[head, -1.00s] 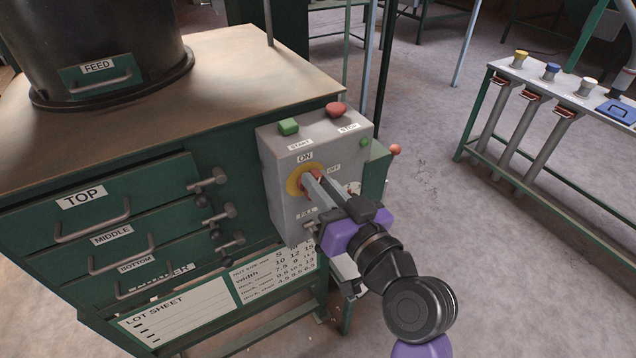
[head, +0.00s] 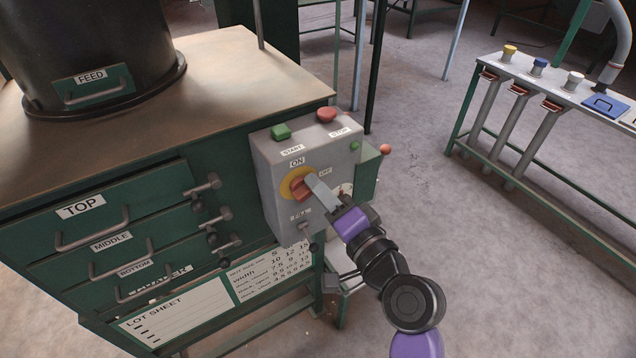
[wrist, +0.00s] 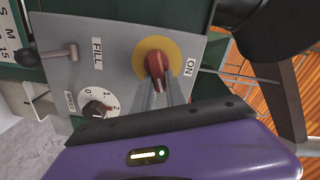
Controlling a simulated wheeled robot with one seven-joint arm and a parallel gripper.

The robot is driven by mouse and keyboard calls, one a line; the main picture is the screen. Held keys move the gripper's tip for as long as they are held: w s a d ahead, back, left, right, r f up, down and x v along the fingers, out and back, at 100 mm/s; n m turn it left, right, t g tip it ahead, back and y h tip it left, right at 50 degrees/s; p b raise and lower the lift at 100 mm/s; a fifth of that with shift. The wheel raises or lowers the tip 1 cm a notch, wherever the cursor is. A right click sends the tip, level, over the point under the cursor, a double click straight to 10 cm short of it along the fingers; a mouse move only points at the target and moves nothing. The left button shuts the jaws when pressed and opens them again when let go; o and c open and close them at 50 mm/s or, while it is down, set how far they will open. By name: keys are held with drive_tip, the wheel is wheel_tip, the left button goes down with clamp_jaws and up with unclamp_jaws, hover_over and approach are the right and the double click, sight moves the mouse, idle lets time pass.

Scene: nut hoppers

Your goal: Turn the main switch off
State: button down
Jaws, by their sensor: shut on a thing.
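The main switch is a red rotary knob (head: 299,187) on a yellow disc, set in the front of a grey control box (head: 268,195). An ON label (head: 297,162) is above it and an OFF label (head: 325,173) is to its upper right. My gripper (head: 309,183) reaches in from the lower right, its fingers shut on the knob. In the wrist view the knob (wrist: 155,62) sits between the fingertips (wrist: 157,80), and the ON label is to its right. The fingers partly cover the knob, so its exact pointing direction is hard to tell.
A green START button (head: 281,132) and a red STOP button (head: 326,115) sit on top of the box. A numbered speed dial (wrist: 97,108) and a FILL lever (wrist: 50,54) are near my gripper.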

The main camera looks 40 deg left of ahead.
drive_tip(key=shift+w+d+f+m+p, duration=0.15)
drive_tip(key=shift+m+p, duration=0.1)
drive_tip(key=shift+m, duration=0.45)
drive_tip(key=shift+s+a+f+m+p, duration=0.15)
drive_tip(key=shift+m+p, duration=0.15)
drive_tip(key=shift+m, duration=0.4)
drive_tip(key=shift+w+d+f+m+p, duration=0.15)
drive_tip(key=shift+m+p, duration=0.1)
drive_tip(key=shift+m, duration=0.45)
drive_tip(key=c, duration=1.4)
unclamp_jaws()
drive_tip(key=shift+o, duration=0.2)
drive_tip(key=b+v, duration=0.1)
drive_tip(key=v, duration=0.6)
drive_tip(key=shift+s+d, duration=0.2)
drive_tip(key=shift+d, duration=0.1)
